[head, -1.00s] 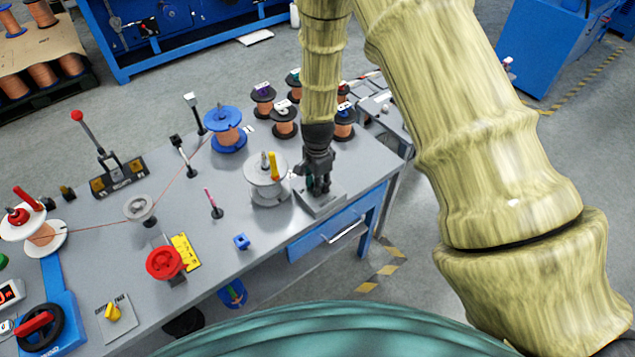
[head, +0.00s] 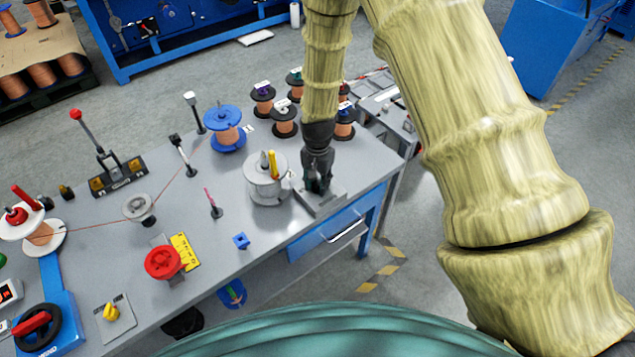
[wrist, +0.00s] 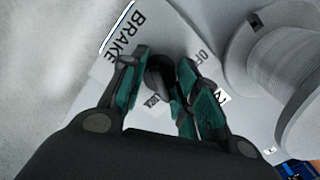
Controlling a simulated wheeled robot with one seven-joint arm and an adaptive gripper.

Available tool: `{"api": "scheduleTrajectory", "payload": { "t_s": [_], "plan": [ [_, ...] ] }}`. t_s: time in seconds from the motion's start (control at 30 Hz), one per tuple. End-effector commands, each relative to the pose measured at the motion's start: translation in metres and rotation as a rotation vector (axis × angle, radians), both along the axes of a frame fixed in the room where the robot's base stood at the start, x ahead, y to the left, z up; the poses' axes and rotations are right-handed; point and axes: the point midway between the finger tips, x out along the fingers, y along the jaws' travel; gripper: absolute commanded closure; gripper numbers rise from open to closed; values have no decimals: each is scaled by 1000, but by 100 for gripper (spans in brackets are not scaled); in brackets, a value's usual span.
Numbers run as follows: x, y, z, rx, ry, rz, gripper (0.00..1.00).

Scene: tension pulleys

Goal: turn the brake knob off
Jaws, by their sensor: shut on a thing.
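The brake knob (wrist: 158,75) is dark and stands on a light plate (wrist: 88,97) marked "BRAKE", with an "OFF" label partly showing on the right in the wrist view. My gripper (wrist: 160,82) has its green-padded fingers on both sides of the knob and is shut on it. In the head view my gripper (head: 318,188) points down at the brake plate (head: 322,205) near the table's right front corner. The knob is hidden behind the fingers there. The knob's pointer and exact setting are not clear.
A grey-white spool (head: 266,188) with a yellow handle stands close left of my gripper; it also shows at the wrist view's right (wrist: 290,75). Copper spools (head: 284,122) stand behind. A blue clip (head: 241,241) lies on clear tabletop, front left.

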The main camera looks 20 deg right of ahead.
Motion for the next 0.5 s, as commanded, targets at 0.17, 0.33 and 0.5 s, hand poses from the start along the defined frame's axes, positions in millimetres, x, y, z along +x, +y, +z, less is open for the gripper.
{"api": "scheduleTrajectory", "payload": {
  "t_s": [0.17, 0.33, 0.5],
  "plan": [
    [1, 0, 0, 1, -2, 167, 93],
    [1, 0, 0, 1, -2, 329, 93],
    [1, 0, 0, 0, -3, 490, 93]
  ]
}}
